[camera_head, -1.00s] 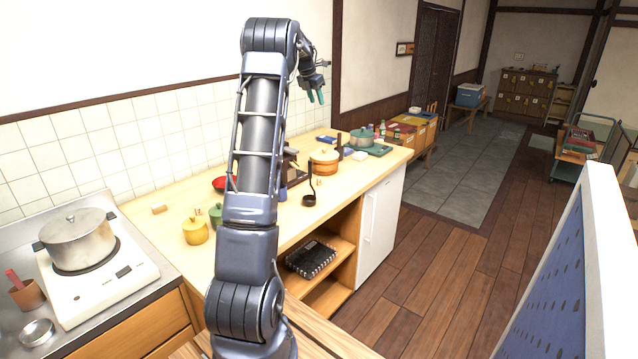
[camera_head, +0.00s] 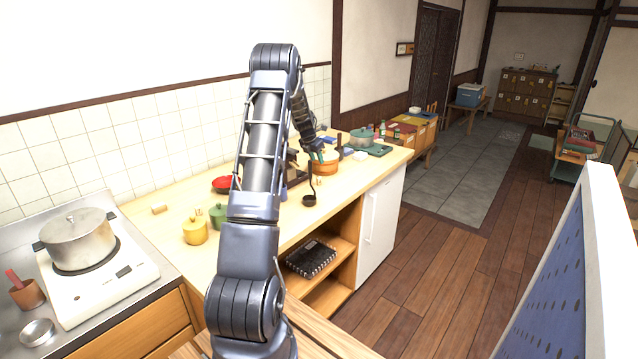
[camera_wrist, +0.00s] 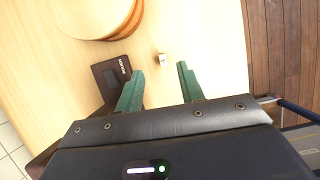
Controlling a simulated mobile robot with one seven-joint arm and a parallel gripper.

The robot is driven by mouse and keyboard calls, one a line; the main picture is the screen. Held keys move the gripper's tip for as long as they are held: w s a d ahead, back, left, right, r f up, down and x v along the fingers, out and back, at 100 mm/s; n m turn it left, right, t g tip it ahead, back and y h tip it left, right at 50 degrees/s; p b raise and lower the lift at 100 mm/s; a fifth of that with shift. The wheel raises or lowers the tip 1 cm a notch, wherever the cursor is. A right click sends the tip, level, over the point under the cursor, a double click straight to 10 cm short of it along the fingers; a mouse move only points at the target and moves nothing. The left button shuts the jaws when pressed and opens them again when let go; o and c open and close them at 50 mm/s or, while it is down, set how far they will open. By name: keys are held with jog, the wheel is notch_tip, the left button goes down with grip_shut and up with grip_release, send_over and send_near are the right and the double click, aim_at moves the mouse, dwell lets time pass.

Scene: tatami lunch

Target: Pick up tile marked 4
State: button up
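A small cream tile (camera_wrist: 162,60) with a dark mark lies on the pale counter in the wrist view; the mark is too small to read. My gripper (camera_wrist: 161,70) is open, with its two green fingers apart. The tile shows in the gap just beyond the fingertips, and nothing is held. In the head view, my gripper (camera_head: 318,152) is low over the counter by the round wooden tub, and its fingertips are hard to make out there.
The round wooden tub (camera_wrist: 98,12) stands left of the tile, with a dark labelled block (camera_wrist: 112,76) beside the left finger. In the head view, a dark ladle (camera_head: 310,198) stands nearby at the front of the counter (camera_head: 262,205). Bare counter lies right of the tile.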

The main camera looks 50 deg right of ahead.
send_over(319, 181)
jog(key=a, duration=0.1)
jog(key=f, duration=0.6)
jog(key=shift+w+f, duration=0.35)
jog(key=shift+w, duration=0.05)
jog(key=x, duration=0.5)
jog(key=shift+a, duration=0.1)
grip_shut()
